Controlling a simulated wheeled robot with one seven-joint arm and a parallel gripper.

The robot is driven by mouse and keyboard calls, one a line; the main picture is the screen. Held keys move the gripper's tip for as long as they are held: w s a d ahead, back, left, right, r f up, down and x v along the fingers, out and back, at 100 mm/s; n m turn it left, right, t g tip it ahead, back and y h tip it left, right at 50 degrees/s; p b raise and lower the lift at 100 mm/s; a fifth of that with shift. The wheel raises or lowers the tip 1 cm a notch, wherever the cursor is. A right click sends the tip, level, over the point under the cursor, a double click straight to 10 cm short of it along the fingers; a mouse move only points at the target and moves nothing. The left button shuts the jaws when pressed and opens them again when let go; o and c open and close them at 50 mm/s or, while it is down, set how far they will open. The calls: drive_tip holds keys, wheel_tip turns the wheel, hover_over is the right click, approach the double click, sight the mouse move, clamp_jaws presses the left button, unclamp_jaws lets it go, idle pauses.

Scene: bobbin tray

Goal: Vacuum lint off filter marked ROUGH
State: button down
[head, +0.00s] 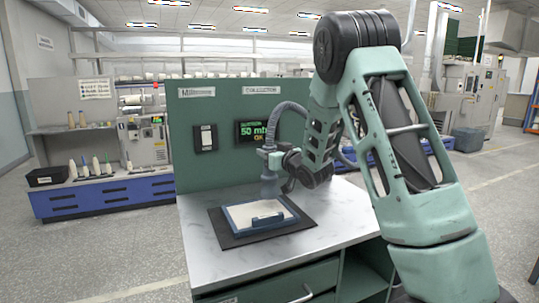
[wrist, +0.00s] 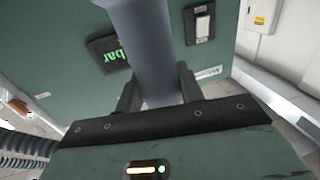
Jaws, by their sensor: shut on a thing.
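A filter (head: 237,217) with a pale face and a blue frame lies on a dark mat (head: 238,241) on the table. A blue block-like part stands at its front edge. No ROUGH mark is readable. My gripper (head: 270,158) is shut on a grey vacuum nozzle (head: 269,187), which points down over the filter's back edge. I cannot tell whether the nozzle touches it. In the wrist view the grey tube (wrist: 150,45) of the nozzle stands between my dark fingers (wrist: 158,88). Its lower end is hidden there.
A hose (head: 291,106) arches from the nozzle toward my arm. The white tabletop (head: 245,262) is clear in front of the mat.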

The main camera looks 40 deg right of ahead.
drive_tip(key=shift+r+p, duration=1.2)
drive_tip(key=shift+r, duration=1.35)
